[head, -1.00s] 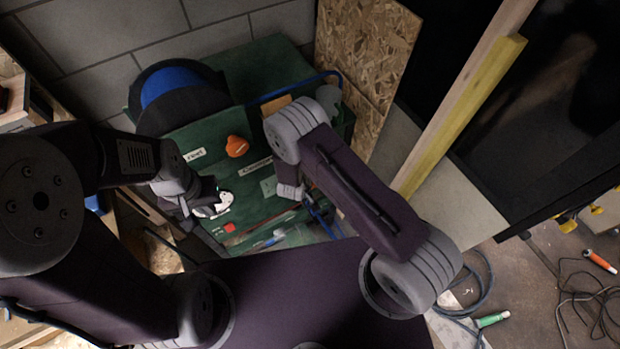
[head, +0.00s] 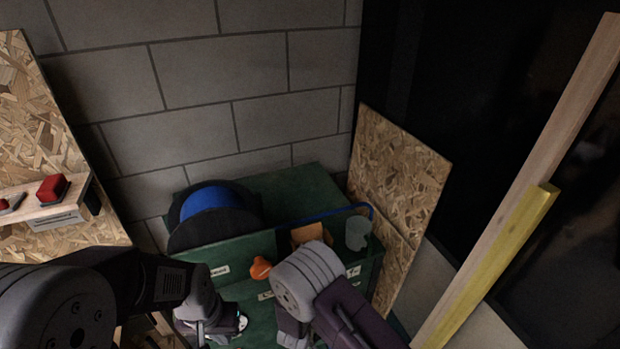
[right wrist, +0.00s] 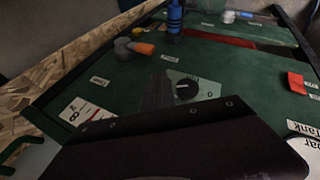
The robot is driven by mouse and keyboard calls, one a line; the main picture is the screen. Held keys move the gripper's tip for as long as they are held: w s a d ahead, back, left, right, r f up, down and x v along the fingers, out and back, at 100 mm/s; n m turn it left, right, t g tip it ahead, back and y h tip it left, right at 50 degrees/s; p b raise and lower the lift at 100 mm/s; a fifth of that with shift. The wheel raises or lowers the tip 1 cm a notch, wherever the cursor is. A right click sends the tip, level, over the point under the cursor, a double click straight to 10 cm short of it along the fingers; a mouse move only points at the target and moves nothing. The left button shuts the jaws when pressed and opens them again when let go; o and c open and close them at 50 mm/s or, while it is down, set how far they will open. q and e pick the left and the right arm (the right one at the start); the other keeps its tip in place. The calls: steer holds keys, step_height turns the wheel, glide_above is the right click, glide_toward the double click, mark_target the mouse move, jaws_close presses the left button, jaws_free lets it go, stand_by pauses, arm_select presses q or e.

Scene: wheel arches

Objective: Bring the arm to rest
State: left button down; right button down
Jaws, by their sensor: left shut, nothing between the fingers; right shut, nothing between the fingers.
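My left gripper (head: 238,324) is low in the head view, in front of the green cabinet. It is shut with nothing held, and is partly hidden by my left wrist. My right arm (head: 307,282) comes up from the bottom edge, bent, and covers part of the cabinet front. Its fingers do not show in the head view, and I cannot make them out in the right wrist view. A dark purple part of my own body fills the lower middle of the right wrist view.
The green cabinet (head: 300,190) carries a black and blue round thing (head: 215,205), an orange item (head: 261,268) and a grey cup (head: 357,232). Chipboard (head: 395,190) and wooden beams (head: 490,265) stand at the right. A shelf with a red item (head: 52,188) is at the left.

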step_height(320, 180, up, 9)
steer(key=d+m+g+y+b, duration=0.2)
steer(key=d+m+y+b, duration=0.1)
steer(key=m+y, duration=0.1)
steer(key=s+d+r+m+g+h+b, duration=0.1)
steer(key=s+d+r, duration=0.4)
steer(key=s+d, duration=0.6)
steer(key=s+m+g+b, duration=0.1)
steer(key=m, duration=0.1)
steer(key=shift+d+r+m+g, duration=0.15)
steer(key=shift+r+m+g, duration=0.15)
steer(key=shift+r+g, duration=0.1)
steer(key=shift+s, duration=0.2)
steer(key=shift+w, duration=0.1)
